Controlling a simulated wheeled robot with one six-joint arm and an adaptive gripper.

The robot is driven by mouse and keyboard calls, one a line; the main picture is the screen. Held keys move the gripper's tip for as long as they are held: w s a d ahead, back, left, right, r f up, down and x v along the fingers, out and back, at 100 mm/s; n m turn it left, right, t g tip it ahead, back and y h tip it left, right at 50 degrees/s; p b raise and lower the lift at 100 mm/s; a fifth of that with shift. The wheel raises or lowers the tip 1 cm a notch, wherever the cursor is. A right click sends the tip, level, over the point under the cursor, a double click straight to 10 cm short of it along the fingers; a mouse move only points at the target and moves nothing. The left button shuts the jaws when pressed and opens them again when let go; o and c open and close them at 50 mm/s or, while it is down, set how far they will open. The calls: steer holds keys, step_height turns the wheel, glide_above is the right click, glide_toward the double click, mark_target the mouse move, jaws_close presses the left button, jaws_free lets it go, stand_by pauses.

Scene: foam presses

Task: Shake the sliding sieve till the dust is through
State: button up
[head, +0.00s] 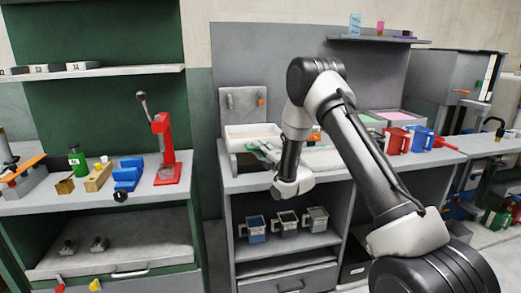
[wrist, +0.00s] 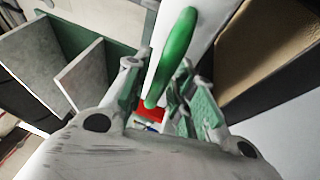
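The sliding sieve looks like the white box-like frame (head: 240,131) on the bench in the head view, left of my forearm; its mesh and any dust are not readable. A rounded green handle (wrist: 179,45) shows large in the wrist view, its near end between my fingers. My gripper (wrist: 166,75) is partly open, one finger on each side of the handle. Slim gaps seem to show beside it, so I see no firm hold. In the head view my gripper (head: 262,150) is small at the front of the white frame, partly hidden by my wrist.
A red lever press (head: 164,148) stands on the left bench beside blue blocks (head: 128,174). Several metal cups (head: 287,222) stand on the shelf below. A grey panel (head: 243,104) rises behind the frame.

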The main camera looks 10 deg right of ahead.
stand_by(0.3)
steer(key=v, duration=1.2)
